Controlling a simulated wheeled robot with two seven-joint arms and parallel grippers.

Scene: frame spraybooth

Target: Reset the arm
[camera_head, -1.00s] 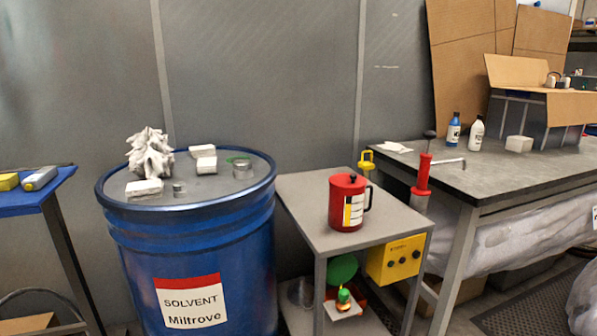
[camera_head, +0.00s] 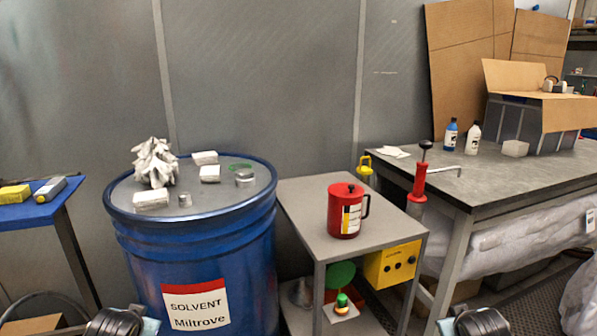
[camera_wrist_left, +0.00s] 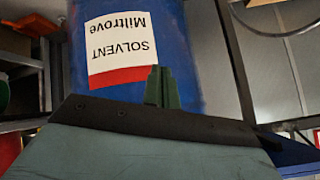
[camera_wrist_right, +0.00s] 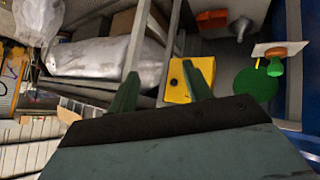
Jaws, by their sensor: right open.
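Parts of both my arms show at the bottom edge of the head view, the left in front of the blue solvent drum (camera_head: 200,255) and the right below the workbench (camera_head: 480,185). In the left wrist view my left gripper (camera_wrist_left: 162,88) has its green fingers together with nothing visible between them, in front of the drum's label (camera_wrist_left: 120,48). In the right wrist view my right gripper (camera_wrist_right: 160,78) has its fingers apart and empty. The yellow box (camera_wrist_right: 180,88) shows behind the gap.
A small table (camera_head: 310,225) beside the drum holds a red mug (camera_head: 345,212). White blocks and a crumpled white object (camera_head: 155,165) sit on the drum. Bottles (camera_head: 473,138) and a cardboard-topped box (camera_head: 535,115) stand on the workbench. A blue table (camera_head: 40,212) is at left.

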